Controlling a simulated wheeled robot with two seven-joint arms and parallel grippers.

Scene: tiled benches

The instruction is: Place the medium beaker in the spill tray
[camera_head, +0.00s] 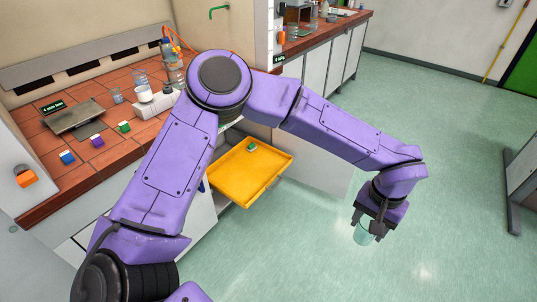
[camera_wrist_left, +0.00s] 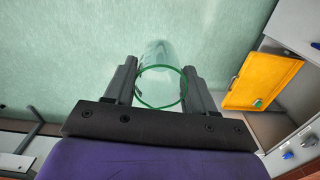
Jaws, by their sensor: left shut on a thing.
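My left gripper (camera_head: 372,212) is shut on a clear glass beaker (camera_head: 363,231) with a green-tinted rim. It holds the beaker out over open floor, to the right of the yellow tray. In the left wrist view the beaker (camera_wrist_left: 161,80) sits between the two fingers of the gripper (camera_wrist_left: 160,88). The yellow tray (camera_head: 232,192) sticks out below the tiled bench, apart from the beaker. A small green object (camera_head: 252,147) lies in its far part. The tray also shows at the right of the left wrist view (camera_wrist_left: 258,72). My right gripper is not in view.
The red tiled bench (camera_head: 40,150) at the left carries a metal plate (camera_head: 75,117), small coloured cubes (camera_head: 97,141) and glassware (camera_head: 117,95). Another bench (camera_head: 325,30) stands at the back. The green floor (camera_head: 300,245) around the beaker is clear.

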